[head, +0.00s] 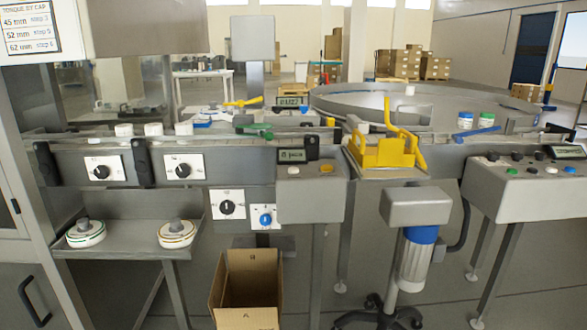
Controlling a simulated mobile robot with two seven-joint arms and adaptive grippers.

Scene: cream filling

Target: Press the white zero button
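A white button (293,170) sits on the sloped top of a grey control box (310,200) in the middle, left of an orange button (326,168). A small dark display (291,155) stands just behind it. Another white button (551,170) is on the right control panel (525,198), beside a blue one (568,169). The markings on the buttons are too small to read, so I cannot tell which is the zero button. Neither of my grippers is in view.
A yellow bracket (385,152) stands right of the middle box. White knob plates (184,168) line the machine front. A tray (125,238) holds two round parts. A round table (435,105) is behind.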

